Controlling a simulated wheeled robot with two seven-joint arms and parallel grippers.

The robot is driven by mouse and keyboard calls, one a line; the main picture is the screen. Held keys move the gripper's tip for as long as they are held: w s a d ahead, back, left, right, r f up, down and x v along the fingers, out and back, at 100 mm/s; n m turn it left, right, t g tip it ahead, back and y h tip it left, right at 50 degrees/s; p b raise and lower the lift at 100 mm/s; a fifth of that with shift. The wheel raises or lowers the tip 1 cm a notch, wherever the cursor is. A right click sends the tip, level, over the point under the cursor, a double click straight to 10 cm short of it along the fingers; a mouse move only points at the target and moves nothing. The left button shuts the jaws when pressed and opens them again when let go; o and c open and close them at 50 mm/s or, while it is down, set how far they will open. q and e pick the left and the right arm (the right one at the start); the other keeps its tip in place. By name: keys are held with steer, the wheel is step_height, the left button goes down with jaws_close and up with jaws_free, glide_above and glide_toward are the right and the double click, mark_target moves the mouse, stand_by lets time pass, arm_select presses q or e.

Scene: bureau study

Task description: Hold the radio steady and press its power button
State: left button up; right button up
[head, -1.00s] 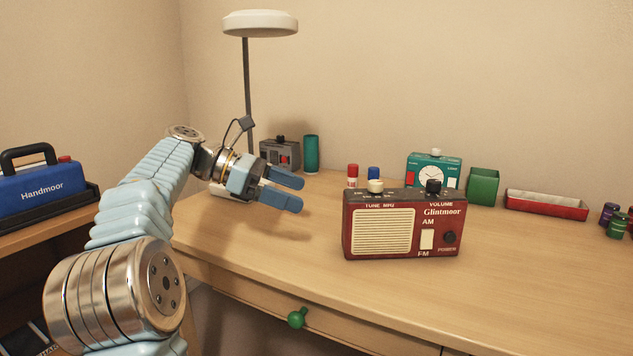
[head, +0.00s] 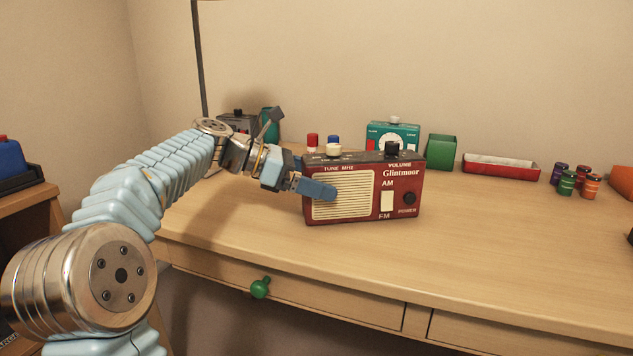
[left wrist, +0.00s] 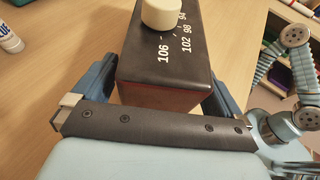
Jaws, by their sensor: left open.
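The red radio (head: 411,180) stands upright on the desk, with a cream speaker grille, a cream AM/FM switch, and a black round power button (head: 409,198) at its lower right front. My left gripper (head: 312,178) is open at the radio's left end, with one finger in front of the grille and the other behind the body. In the left wrist view the radio's dark top (left wrist: 168,45) and cream tuning knob (left wrist: 162,14) show, with the end of the radio between the two spread fingers. Whether the fingers touch it I cannot tell. My right gripper is not in view.
Several small jars (head: 566,183) stand at right. The desk right of and before the radio (head: 480,230) is clear.

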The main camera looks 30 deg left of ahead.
arm_select(q)
steer(key=shift+c, duration=0.3)
steer(key=c, duration=1.7)
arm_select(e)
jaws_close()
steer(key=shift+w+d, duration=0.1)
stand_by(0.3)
